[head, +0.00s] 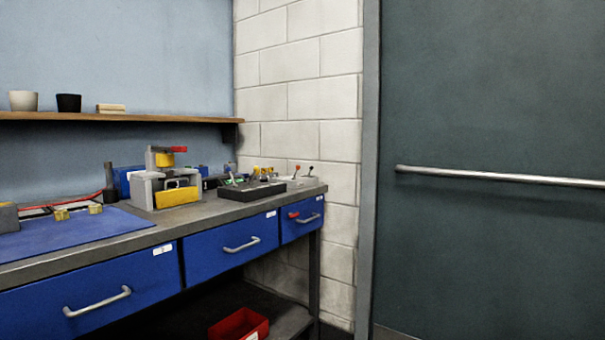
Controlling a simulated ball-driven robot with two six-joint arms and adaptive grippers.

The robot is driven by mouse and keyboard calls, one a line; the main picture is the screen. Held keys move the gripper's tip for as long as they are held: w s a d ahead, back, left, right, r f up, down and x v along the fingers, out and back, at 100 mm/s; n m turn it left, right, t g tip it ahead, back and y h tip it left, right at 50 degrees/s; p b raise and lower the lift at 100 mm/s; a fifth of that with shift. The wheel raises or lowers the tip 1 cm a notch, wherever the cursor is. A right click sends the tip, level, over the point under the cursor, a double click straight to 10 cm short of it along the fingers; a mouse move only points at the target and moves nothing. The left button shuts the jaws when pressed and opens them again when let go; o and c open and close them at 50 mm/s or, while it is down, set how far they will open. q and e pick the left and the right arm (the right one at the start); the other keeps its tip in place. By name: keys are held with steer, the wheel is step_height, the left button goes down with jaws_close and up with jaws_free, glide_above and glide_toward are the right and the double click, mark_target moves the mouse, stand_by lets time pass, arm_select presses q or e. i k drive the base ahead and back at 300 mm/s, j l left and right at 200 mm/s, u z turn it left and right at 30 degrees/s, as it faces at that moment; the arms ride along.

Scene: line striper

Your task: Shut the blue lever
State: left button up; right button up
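I cannot make out a clear blue lever in the head view. Small upright levers stand at the right end of the workbench, one with a red tip (297,168) and one with a dark tip (310,169). Small blue parts (230,166) show behind the black tray, too small to tell what they are. A blue block (127,180) is partly hidden behind a grey and yellow fixture (177,197) with a red handle on top. Neither of my grippers is in view.
The workbench (225,208) has blue drawers with grey handles. A black tray (252,190) and a blue mat (75,231) lie on it. A wooden shelf (150,116) with cups hangs above. A red bin (239,325) is below. A dark door (490,110) with a bar is at right.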

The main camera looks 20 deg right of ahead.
mark_target(228, 169)
steer(key=z, duration=0.2)
steer(key=i+l+u, duration=0.1)
steer(key=i+l, duration=0.7)
